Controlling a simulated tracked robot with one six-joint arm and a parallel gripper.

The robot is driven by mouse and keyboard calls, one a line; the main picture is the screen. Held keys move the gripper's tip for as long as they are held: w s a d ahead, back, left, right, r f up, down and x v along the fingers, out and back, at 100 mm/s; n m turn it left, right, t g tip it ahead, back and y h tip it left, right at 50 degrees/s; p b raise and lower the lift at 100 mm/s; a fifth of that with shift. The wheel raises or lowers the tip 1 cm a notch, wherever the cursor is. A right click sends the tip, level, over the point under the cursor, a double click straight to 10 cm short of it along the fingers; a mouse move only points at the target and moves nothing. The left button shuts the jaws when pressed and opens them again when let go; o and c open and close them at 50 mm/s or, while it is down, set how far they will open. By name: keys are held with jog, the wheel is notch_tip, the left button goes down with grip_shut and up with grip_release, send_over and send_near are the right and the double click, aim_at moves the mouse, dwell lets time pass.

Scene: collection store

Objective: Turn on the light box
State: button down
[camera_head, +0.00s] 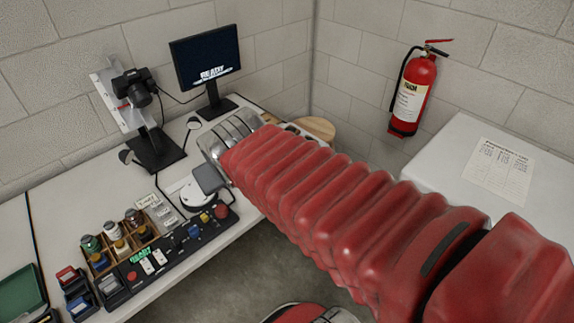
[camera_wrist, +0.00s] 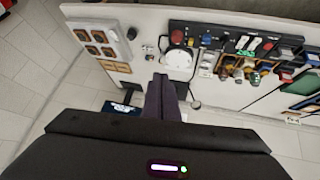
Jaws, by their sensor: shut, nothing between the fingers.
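The light box (camera_wrist: 118,36) appears in the wrist view as a white panel at upper left, with several brown-framed slides on it. I cannot tell whether it is lit, and its switch is not clear. In the head view, my red-sleeved arm hides most of that end of the bench. My gripper (camera_wrist: 162,80) shows in the wrist view as dark fingers closed together and empty. They are right of and below the light box in the picture, apart from it.
A black control panel (camera_head: 165,255) with buttons stands on the bench beside a white round plate (camera_head: 180,192) and a bottle rack. A camera stand (camera_head: 155,150) and a monitor (camera_head: 205,58) are at the back. A white cabinet (camera_head: 450,165) and a fire extinguisher (camera_head: 412,95) are right.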

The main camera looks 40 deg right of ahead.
jog(key=w+d+f+t+h, duration=0.15)
jog(key=w+d, duration=0.35)
jog(key=d, duration=0.5)
jog(key=w+d+f+t+h, duration=0.15)
jog(key=w+d, duration=0.35)
jog(key=d, duration=0.6)
jog(key=s+d+f+t+y, duration=0.1)
jog(key=s+d+f+y, duration=0.1)
jog(key=f, duration=0.5)
jog(key=s+d+f+n+t+y, duration=0.1)
jog(key=d+f+y, duration=0.3)
jog(key=f, duration=0.4)
jog(key=shift+s+d+n+t, duration=0.3)
jog(key=shift+s+d+t, duration=0.5)
jog(key=shift+s, duration=0.1)
